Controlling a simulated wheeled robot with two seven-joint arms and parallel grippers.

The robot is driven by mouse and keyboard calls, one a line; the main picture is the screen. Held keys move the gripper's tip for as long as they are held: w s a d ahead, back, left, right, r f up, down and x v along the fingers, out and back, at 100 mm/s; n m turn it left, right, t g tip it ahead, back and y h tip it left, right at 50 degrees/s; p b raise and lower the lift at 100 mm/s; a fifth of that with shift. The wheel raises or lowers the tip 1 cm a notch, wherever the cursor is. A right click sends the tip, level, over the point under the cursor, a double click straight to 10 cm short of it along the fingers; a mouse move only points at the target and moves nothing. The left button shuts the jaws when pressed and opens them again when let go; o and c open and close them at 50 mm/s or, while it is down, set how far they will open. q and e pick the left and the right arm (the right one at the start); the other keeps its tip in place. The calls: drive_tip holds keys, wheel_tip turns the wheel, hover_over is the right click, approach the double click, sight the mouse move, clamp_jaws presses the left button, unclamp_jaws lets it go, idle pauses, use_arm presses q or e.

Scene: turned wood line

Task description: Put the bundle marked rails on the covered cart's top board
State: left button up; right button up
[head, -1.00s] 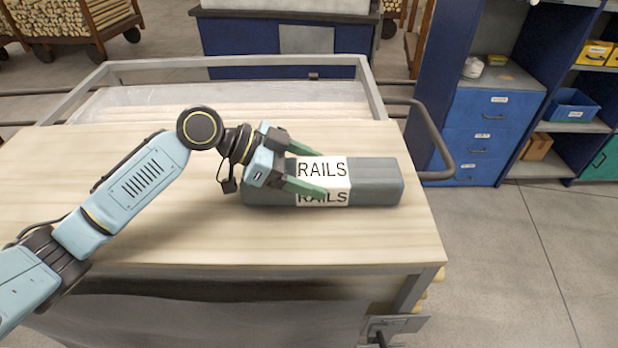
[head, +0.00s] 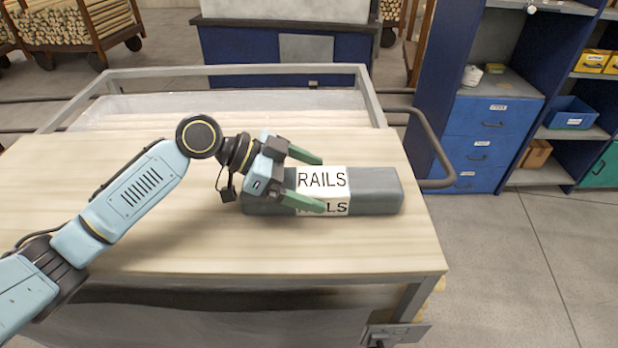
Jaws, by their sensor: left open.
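The grey bundle with a white label reading RAILS (head: 375,190) lies flat on the pale wooden top board (head: 370,245) of the covered cart, towards its right side. My left gripper (head: 322,184) is open at the left part of the bundle. One green finger is at the bundle's far side and the other crosses the near part of the label. I cannot tell whether either finger touches the bundle. My right gripper is not in view.
A grey metal frame (head: 240,70) rises behind the board. A curved dark handle (head: 440,160) stands off the cart's right side. Blue drawers (head: 485,140) and shelves are at the right, with open floor (head: 530,270) before them.

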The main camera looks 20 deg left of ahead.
use_arm(q)
drive_tip(key=b+v, duration=0.2)
drive_tip(key=v, duration=1)
